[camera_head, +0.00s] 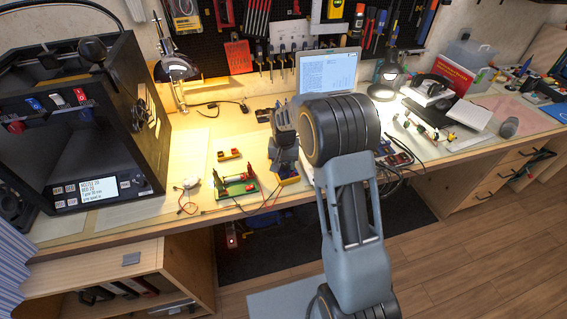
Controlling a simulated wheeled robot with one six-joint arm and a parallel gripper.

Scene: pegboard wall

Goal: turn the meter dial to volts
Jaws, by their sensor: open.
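My gripper (283,166) hangs over the front part of the workbench, left of the thick dark joint of my arm. Its jaws are open and point down. Just below them, near the bench's front edge, lies a small yellow and dark thing (289,181) that looks like the meter. My gripper hides most of it, so its dial and setting do not show. I cannot tell whether the jaws touch it.
A green board (236,187) with red parts and thin wires lies left of my gripper. A small yellow-and-red piece (229,154) is behind it. A laptop (328,70) stands at the back. A black printer (85,125) fills the left end. Cables lie to the right.

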